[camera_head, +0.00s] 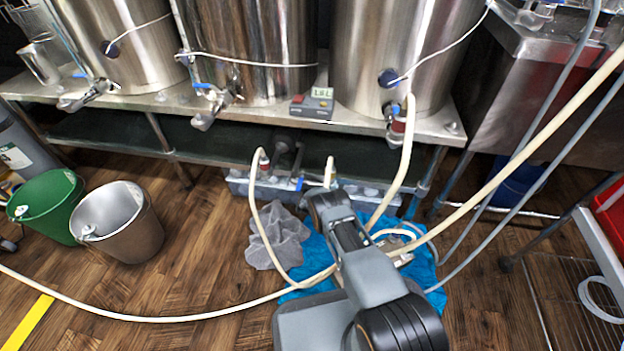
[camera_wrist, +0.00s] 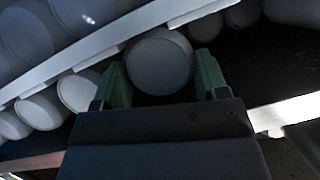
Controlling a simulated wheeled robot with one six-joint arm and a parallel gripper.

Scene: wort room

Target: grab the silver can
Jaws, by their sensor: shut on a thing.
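In the wrist view, a round grey can end (camera_wrist: 160,62), which looks like the silver can, sits between the two green fingers of my gripper (camera_wrist: 158,84). The fingers are shut on it, one on each side. In the head view my gripper (camera_head: 328,200) reaches low under the steel bench, at the front of a grey crate. Its fingertips and the held can are hidden there by my own arm.
More round ends (camera_wrist: 78,92) lie beside the held can, behind a pale bar (camera_wrist: 95,50). In the head view, hoses, a grey cloth (camera_head: 275,238) and a blue cloth (camera_head: 315,250) lie around my arm. A green bucket (camera_head: 48,205) and silver bucket (camera_head: 125,225) stand left.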

